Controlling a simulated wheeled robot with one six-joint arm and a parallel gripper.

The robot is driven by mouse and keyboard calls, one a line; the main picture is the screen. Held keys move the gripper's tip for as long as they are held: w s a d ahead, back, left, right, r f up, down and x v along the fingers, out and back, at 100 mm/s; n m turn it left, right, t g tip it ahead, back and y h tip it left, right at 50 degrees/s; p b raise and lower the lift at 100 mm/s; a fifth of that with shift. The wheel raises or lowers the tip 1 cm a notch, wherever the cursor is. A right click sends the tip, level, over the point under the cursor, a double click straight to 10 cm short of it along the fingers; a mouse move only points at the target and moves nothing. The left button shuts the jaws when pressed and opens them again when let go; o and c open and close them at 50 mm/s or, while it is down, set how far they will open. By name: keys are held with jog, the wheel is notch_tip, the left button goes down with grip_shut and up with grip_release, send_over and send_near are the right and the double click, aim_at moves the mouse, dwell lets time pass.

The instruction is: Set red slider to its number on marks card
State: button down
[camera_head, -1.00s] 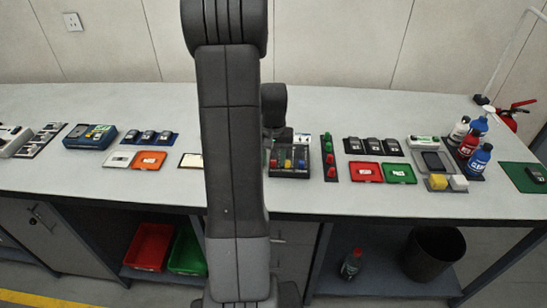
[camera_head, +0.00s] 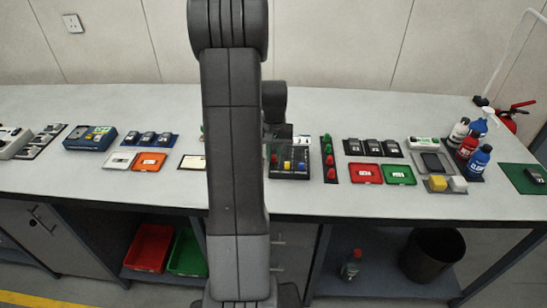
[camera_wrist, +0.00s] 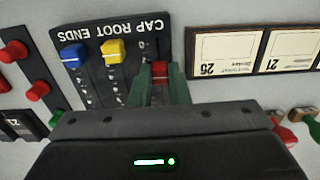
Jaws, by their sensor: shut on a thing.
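The slider panel (camera_wrist: 125,85), lettered "CAP ROOT ENDS", appears upside down in the wrist view. It carries a blue slider (camera_wrist: 73,56), a yellow slider (camera_wrist: 113,51) and a red slider (camera_wrist: 160,70), each in its own slot. My gripper (camera_wrist: 160,78) is shut on the red slider, with a green finger on either side. The red slider is a little lower in the picture than the other two; its scale is largely hidden by the fingers. Two pale framed cards (camera_wrist: 226,55) lie beside the panel, reading about 25 and 21; I cannot tell whether either is the marks card.
In the head view, my arm hides part of the bench. Bottles (camera_head: 480,160) stand far right. The bench front is clear.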

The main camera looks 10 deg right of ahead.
aim_at(274, 156)
jog(key=c, duration=1.4)
grip_release()
jog(key=shift+o, duration=0.2)
notch_tip(274, 156, up, 14)
jog(key=shift+b, duration=0.35)
notch_tip(274, 156, down, 14)
jog(key=shift+s+r+p, duration=0.1)
jog(key=shift+r+p, duration=0.05)
jog(key=shift+p, duration=0.2)
jog(key=shift+s+a+f, duration=0.15)
jog(key=shift+s+f, duration=0.05)
jog(key=shift+s, duration=0.1)
jog(key=shift+s+a, duration=0.25)
jog(key=shift+s, duration=0.6)
jog(key=shift+r, duration=0.1)
